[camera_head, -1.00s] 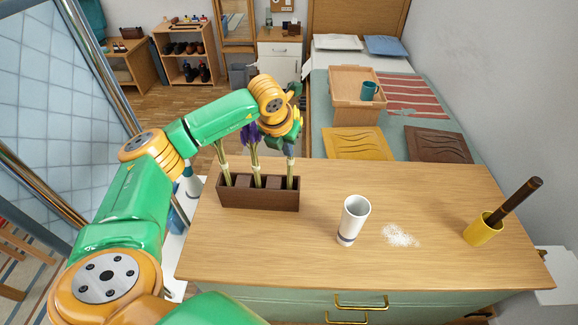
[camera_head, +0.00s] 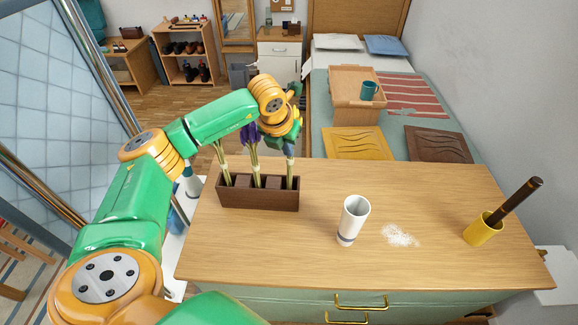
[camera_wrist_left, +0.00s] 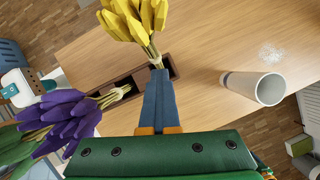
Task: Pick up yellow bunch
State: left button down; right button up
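The yellow bunch (camera_wrist_left: 138,20) shows at the top of the left wrist view, with its stems running down to my fingertips. In the head view its heads are hidden behind my arm; its tied stems (camera_head: 290,172) stand in the right slot of the dark wooden box (camera_head: 258,198). My left gripper (camera_head: 291,149) is above that slot. In the wrist view its blue fingers (camera_wrist_left: 156,74) are close together, shut around the yellow bunch's stems. My right gripper is not in view.
A purple bunch (camera_head: 250,138) stands in the middle slot, and a green bunch (camera_wrist_left: 16,145) shows beside it in the wrist view. A white cup (camera_head: 353,220), spilled white grains (camera_head: 400,236) and a yellow cup (camera_head: 482,231) with a dark grinder are on the wooden top to the right.

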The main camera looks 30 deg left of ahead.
pick_arm(q)
jog(key=c, duration=1.6)
grip_release()
jog(key=c, duration=0.5)
grip_release()
